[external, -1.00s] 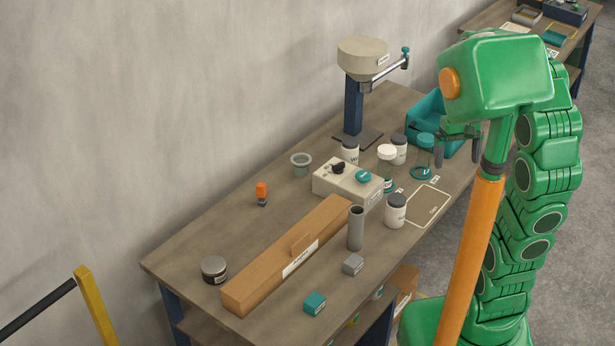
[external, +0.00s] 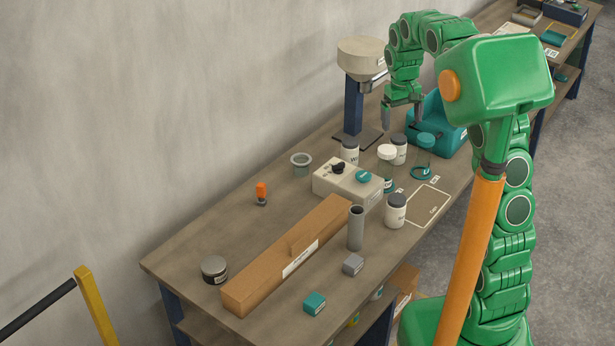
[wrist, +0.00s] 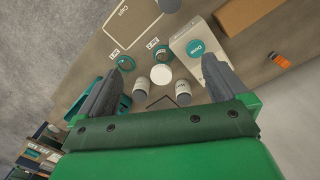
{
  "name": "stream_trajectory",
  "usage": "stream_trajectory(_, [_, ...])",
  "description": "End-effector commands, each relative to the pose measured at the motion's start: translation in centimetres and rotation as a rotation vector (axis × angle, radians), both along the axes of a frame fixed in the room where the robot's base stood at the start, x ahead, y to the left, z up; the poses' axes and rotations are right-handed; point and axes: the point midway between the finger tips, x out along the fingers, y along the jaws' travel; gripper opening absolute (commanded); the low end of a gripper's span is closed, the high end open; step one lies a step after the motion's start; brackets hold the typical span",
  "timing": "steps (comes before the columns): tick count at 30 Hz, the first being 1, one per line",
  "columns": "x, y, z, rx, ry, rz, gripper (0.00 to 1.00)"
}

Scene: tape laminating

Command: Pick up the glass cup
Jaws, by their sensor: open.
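A clear glass cup with teal at its top and base (external: 424,158) stands upright on the bench. A second clear vessel with a white lid (external: 387,168) and a teal base ring stands to its left. In the wrist view the teal-rimmed cup (wrist: 124,64) is beside the left finger, and the white lid (wrist: 161,75) lies between the fingers. My gripper (external: 402,116) is open and empty above the bench, behind and above these vessels. It also shows in the wrist view (wrist: 167,64), pointing down with fingers spread.
White dark-lidded jars (external: 350,150) (external: 399,149) stand close to the vessels. A beige device (external: 346,184), a press stand (external: 354,105) and a teal bin (external: 452,138) crowd around. A marked mat (external: 428,205) lies clear in front. A long cardboard box (external: 270,270) is nearer.

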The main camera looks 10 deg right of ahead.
Motion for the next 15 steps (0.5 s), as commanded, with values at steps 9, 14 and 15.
stream_trajectory(9, [6.5,4.0,-3.3,0.004,-0.022,0.064,1.00])
stream_trajectory(14, [9.4,6.3,-5.1,0.010,-0.035,0.099,1.00])
stream_trajectory(15, [10.1,6.8,-5.6,0.011,-0.037,0.107,1.00])
